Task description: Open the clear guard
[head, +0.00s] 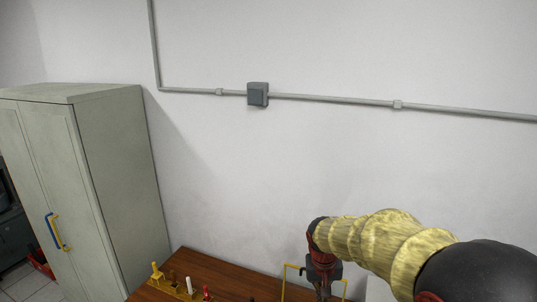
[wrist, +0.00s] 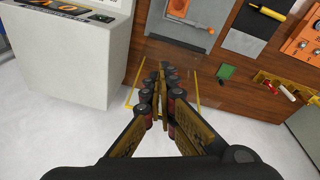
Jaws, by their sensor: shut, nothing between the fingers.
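The clear guard (wrist: 134,88) shows in the wrist view as a see-through panel with thin yellow edges around the fingers. In the head view, a yellow frame (head: 285,280) that looks like the guard's edge stands at the bottom, partly behind my arm. My gripper (wrist: 167,70) is shut and empty, its fingertips overlapping the guard's area in the wrist view. I cannot tell whether they touch it. In the head view my gripper (head: 323,288) is low and cut off by the picture's bottom edge. A grey plate (wrist: 178,22) with a lever lies beyond the fingertips.
A pale machine housing (wrist: 75,50) stands left in the wrist view. A green block (wrist: 226,72), a yellow-handled tool (wrist: 267,12) and an orange panel (wrist: 303,40) are right. In the head view, a wooden bench (head: 215,272) holds small items beside a grey cabinet (head: 120,170).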

